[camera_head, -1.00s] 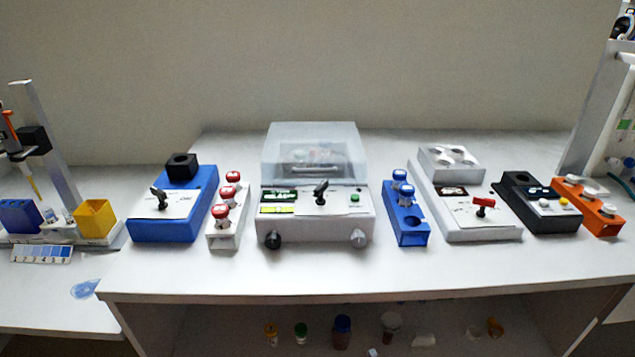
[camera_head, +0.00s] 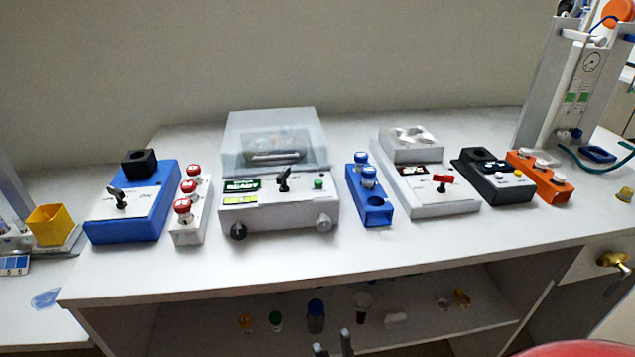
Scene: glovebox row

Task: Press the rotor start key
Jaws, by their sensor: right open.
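The white rotor machine (camera_head: 262,220) with a clear lid (camera_head: 272,143) stands in the middle of the bench. Its lid looks closed. On its front panel are a small green key (camera_head: 318,184), a black lever (camera_head: 284,178) and green labels at the left. A dark knob and a grey knob sit on its lower front. My right gripper (camera_head: 333,345) shows only its two fingertips at the bottom edge, apart and empty, in front of the lower shelf and well away from the green key. My left gripper is not in view.
A white rack with red-capped tubes (camera_head: 188,210) stands left of the machine, beside a blue switch box (camera_head: 135,210). A blue rack (camera_head: 369,195) and a white box with a red lever (camera_head: 430,190) stand right. The bench front strip (camera_head: 290,258) is clear.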

